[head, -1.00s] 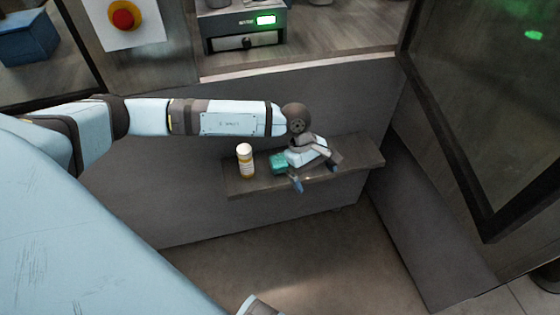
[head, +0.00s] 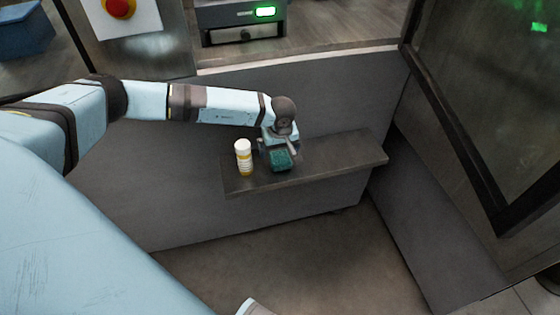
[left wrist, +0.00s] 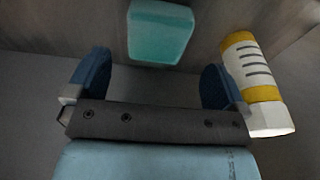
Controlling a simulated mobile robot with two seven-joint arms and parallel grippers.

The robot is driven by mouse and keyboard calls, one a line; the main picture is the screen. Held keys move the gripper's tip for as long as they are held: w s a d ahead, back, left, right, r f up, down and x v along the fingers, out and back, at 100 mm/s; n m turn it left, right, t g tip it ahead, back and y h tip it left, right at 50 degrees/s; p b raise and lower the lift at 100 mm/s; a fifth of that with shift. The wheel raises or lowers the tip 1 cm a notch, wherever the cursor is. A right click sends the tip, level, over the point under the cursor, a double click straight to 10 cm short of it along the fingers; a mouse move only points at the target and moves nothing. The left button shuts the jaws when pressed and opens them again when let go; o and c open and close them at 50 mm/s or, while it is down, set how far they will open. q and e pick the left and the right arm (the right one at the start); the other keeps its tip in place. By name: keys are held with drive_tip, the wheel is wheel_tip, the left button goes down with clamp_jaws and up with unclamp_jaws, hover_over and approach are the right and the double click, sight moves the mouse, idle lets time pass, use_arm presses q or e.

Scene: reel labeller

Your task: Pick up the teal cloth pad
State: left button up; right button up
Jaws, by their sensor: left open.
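The teal cloth pad (head: 281,160) lies on the narrow grey shelf (head: 335,158), just right of a white and yellow bottle. In the left wrist view the pad (left wrist: 160,33) shows ahead of my left gripper, between the lines of its two fingers and apart from them. My left gripper (head: 278,151) is at the pad in the head view, partly hidden by its own wrist. In the left wrist view the gripper (left wrist: 147,80) has its blue fingertips spread wide with nothing between them.
The bottle (head: 243,157) stands upright close to the pad's left; in the left wrist view the bottle (left wrist: 252,70) is right beside the right finger. The shelf's right part is clear. A dark-framed panel (head: 480,130) stands at the right.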

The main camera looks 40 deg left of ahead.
sight(280, 157)
use_arm(q)
drive_tip(key=f, duration=0.5)
drive_tip(key=shift+w, duration=0.25)
drive_tip(key=c, duration=1)
drive_tip(key=shift+r, duration=0.15)
wheel_tip(280, 157, up, 20)
drive_tip(key=p, duration=0.1)
drive_tip(key=shift+d, duration=0.1)
